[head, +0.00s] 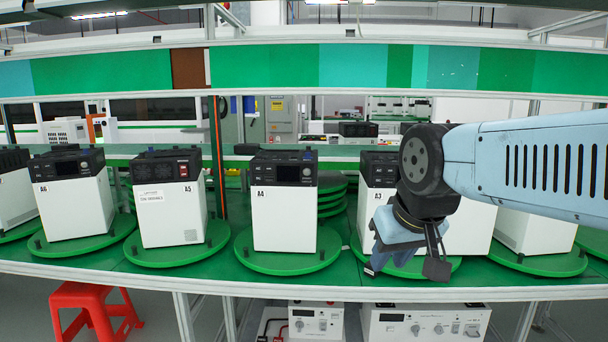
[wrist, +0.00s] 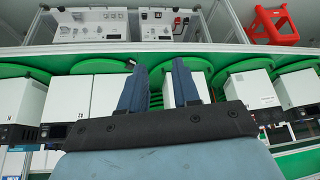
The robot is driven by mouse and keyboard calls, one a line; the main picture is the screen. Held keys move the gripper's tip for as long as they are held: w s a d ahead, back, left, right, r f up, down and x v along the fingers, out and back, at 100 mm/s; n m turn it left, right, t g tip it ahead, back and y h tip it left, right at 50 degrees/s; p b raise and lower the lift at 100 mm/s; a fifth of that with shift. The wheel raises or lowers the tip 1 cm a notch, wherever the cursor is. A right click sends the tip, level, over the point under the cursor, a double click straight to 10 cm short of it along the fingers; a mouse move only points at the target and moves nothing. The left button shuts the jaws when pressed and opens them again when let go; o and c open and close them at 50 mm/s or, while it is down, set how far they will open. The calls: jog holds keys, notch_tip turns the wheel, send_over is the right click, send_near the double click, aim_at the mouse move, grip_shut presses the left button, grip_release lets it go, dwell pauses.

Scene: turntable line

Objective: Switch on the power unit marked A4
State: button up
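The power unit marked A4 (head: 284,218) is a white box with a black top section, upright on a round green turntable (head: 288,262). Its label is at the upper left of the white front, and a small display and controls show on the black panel. No red switch shows on this side. My gripper (head: 404,268) is to the right of A4, in front of the A3 unit (head: 374,180), pointing down and touching nothing that I can see. In the wrist view my gripper (wrist: 155,66) has its two blue fingers apart with nothing held; it hides much of the unit behind it.
The A5 unit (head: 168,212), left of A4, shows a red switch on its black top. A6 (head: 75,208) stands further left; another unit (head: 525,230) stands right. A green strip and rail run above. Below the bench are a red stool (head: 95,305) and instruments (head: 425,322).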

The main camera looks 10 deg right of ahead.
grip_shut()
dwell(1.4)
